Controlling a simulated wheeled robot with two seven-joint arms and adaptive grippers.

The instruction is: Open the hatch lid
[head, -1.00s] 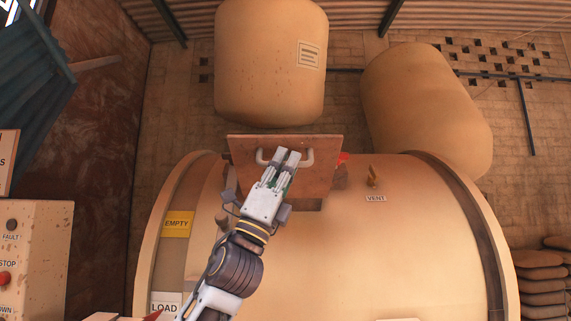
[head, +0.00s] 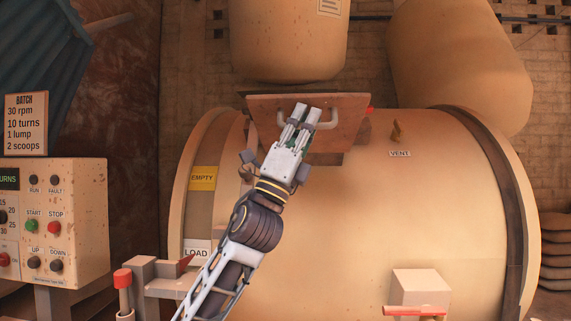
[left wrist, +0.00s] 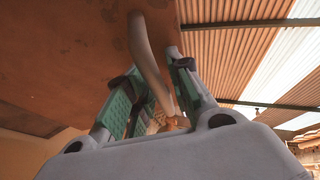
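The hatch lid (head: 270,118) is a square rust-brown plate on top of the cream drum (head: 350,215). It stands tilted with its handled face toward me. A pale bar handle (head: 329,119) crosses that face. My left gripper (head: 307,110) is at the handle, its two fingers close together. The fingers hide part of the handle. My right gripper is not in view.
A control panel (head: 60,220) stands at the left below a batch sign (head: 26,124). Two large cream vessels (head: 290,40) (head: 460,65) hang close behind the lid. A vent fitting (head: 396,131) stands right of it. A red-handled lever (head: 123,280) is low at the left.

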